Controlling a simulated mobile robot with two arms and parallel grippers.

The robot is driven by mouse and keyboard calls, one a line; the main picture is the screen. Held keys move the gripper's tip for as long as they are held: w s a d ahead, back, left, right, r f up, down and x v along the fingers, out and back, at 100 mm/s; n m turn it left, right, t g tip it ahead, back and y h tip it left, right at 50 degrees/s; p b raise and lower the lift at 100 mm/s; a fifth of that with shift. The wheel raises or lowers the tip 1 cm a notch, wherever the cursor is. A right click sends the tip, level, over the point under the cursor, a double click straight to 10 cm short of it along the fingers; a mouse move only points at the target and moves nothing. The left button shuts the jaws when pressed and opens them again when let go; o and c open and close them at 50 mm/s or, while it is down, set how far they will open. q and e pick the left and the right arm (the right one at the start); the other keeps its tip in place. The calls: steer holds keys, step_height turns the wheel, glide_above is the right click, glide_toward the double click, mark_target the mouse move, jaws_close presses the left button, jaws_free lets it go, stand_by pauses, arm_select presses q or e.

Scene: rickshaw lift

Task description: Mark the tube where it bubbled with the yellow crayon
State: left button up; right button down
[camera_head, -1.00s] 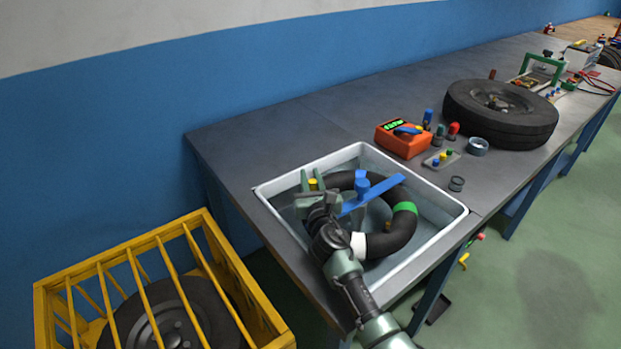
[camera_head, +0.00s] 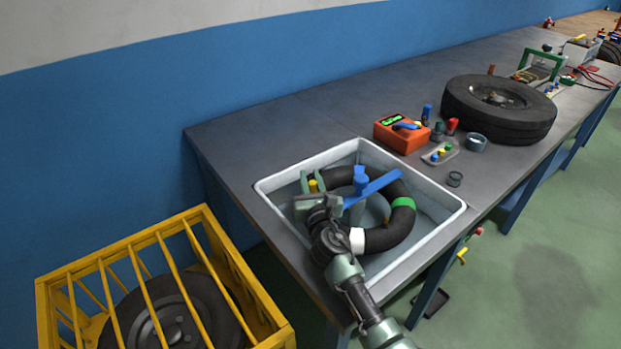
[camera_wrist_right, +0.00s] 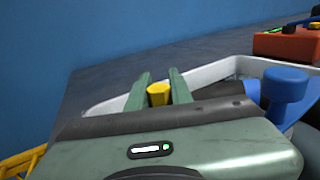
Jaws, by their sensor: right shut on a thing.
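The black tube (camera_head: 388,236) lies as a ring in the white basin (camera_head: 442,229), with a green band (camera_head: 403,203) and a white band (camera_head: 357,241) on it. A blue bar with a knob (camera_head: 372,188) lies across the ring. My right gripper (camera_head: 310,181) is over the basin's left part, at the left side of the tube, shut on the yellow crayon (camera_head: 314,186). The crayon's yellow end also shows between the fingers in the right wrist view (camera_wrist_right: 158,94). Its lower end is hidden, so I cannot tell whether it touches the tube. My left gripper is not in view.
An orange box with a green display (camera_head: 402,134), a small tray (camera_head: 440,153) and a wheel (camera_head: 498,109) stand on the grey bench right of the basin. A yellow cage (camera_head: 160,248) holding a wheel is at the lower left. The bench behind the basin is clear.

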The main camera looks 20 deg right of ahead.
steer(key=shift+w, duration=0.1)
steer(key=shift+w+d, duration=0.2)
steer(key=shift+w, duration=0.8)
steer(key=shift+s, duration=0.25)
steer(key=shift+s+a+f, duration=0.1)
steer(key=shift+s+a, duration=0.05)
steer(key=shift+s, duration=0.75)
steer(key=shift+w, duration=0.15)
steer(key=shift+w, duration=0.45)
steer(key=shift+r, duration=0.2)
